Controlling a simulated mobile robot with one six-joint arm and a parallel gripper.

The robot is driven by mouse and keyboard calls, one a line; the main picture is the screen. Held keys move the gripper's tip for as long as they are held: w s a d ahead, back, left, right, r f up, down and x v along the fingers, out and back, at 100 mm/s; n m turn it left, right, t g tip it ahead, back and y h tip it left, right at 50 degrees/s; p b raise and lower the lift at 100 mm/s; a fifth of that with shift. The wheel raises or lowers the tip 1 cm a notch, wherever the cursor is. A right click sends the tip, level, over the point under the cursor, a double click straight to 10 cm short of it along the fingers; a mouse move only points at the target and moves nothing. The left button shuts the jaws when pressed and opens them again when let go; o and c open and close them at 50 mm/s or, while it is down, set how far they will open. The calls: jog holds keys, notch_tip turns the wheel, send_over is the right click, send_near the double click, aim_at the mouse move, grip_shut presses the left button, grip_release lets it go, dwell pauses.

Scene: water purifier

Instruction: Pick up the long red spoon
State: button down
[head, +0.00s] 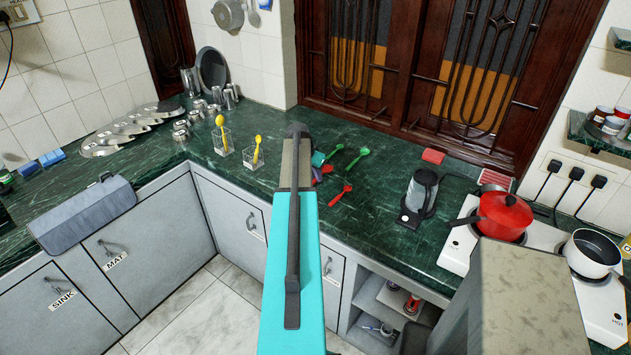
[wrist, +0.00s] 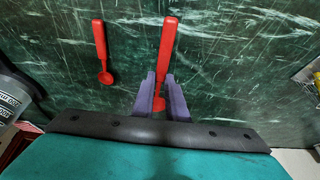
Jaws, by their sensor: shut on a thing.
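In the wrist view the long red spoon (wrist: 167,45) lies over the green marble counter, its handle pointing up the picture. My gripper (wrist: 161,77) has its purple fingers closed around the spoon's lower part, with a red bit showing between them. A shorter red spoon (wrist: 101,52) lies apart to the left, bowl end down. In the head view my gripper (head: 316,174) is mostly hidden behind my arm, low at the counter. One red spoon (head: 339,196) lies just right of it; I cannot tell which one this is.
Green spoons (head: 358,156) lie beyond my gripper. Yellow spoons (head: 220,122) stand in clear holders to the left. Counter between spoons and kettle is clear.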

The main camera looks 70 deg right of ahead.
jog(key=s+a+b, duration=0.1)
jog(key=s+a, duration=0.1)
jog(key=a, duration=0.2)
jog(key=s+a+r+b, duration=0.1)
jog(key=a+b, duration=0.1)
jog(key=a, duration=0.3)
jog(key=s+a+b, duration=0.2)
jog(key=a, duration=0.3)
jog(key=shift+s+a+r, duration=0.15)
jog(key=shift+s+r, duration=0.1)
jog(key=shift+s, duration=0.1)
jog(key=shift+w, duration=0.15)
dwell(0.5)
